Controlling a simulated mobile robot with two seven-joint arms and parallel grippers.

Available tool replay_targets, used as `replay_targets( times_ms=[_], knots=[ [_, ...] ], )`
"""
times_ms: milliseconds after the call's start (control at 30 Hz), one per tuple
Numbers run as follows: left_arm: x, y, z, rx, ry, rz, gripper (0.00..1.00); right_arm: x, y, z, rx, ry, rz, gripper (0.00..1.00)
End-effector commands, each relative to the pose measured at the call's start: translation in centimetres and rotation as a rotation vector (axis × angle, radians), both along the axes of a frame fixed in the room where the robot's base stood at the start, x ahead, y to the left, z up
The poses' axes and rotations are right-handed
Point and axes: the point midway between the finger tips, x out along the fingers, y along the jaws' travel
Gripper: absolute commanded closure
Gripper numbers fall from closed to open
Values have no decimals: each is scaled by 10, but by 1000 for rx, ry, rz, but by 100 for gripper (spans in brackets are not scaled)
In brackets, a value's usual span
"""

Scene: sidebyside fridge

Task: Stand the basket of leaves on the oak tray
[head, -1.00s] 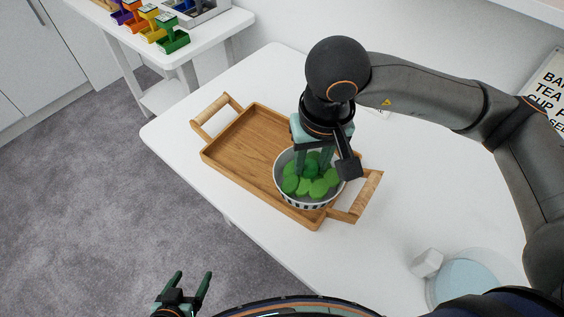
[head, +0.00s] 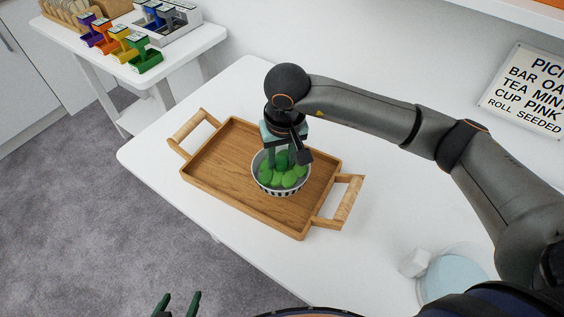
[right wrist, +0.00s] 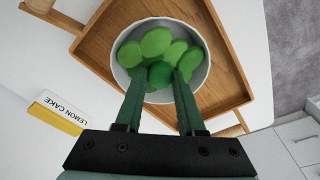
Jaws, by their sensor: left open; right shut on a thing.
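The basket of leaves (head: 268,188) is a round, light bowl with dark slots low on its side and green leaves inside. It is upright, over the middle of the oak tray (head: 218,165); I cannot tell whether it touches the tray floor. The basket also shows in the right wrist view (right wrist: 121,72) above the tray (right wrist: 225,85). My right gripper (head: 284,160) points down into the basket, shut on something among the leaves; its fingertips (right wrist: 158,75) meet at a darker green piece. My left gripper (head: 177,304) is open and empty at the bottom edge, away from the tray.
The tray lies on a white table (head: 370,210). A pale blue round dish (head: 452,278) and a small white block (head: 414,262) are at the front right. A side table holds coloured scoops (head: 143,55). A lemon cake label (right wrist: 62,110) shows in the wrist view.

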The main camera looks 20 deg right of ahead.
Motion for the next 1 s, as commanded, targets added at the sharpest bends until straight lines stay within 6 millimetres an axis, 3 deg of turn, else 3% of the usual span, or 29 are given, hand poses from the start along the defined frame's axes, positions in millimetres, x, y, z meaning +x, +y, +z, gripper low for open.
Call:
replay_targets(
  times_ms=[267, 500, 900, 933, 1000],
  knots=[
    [-1, 1, 0, 1, 4, 1, 20, 13, -6, -17, 1, 0, -1, 100],
    [-1, 1, 1, 3, 6, 1, 20, 16, -8, -50, 1, 1, 0, 100],
    [-2, 1, -5, 3, 8, 1, 20, 17, -8, -57, 1, -2, 1, 100],
    [-2, 1, -4, 3, 8, 1, 20, 16, -8, -56, 1, -2, 1, 60],
    [-2, 1, -3, 2, 9, 2, 20, 16, -8, -55, 1, -1, 1, 52]
  ],
)
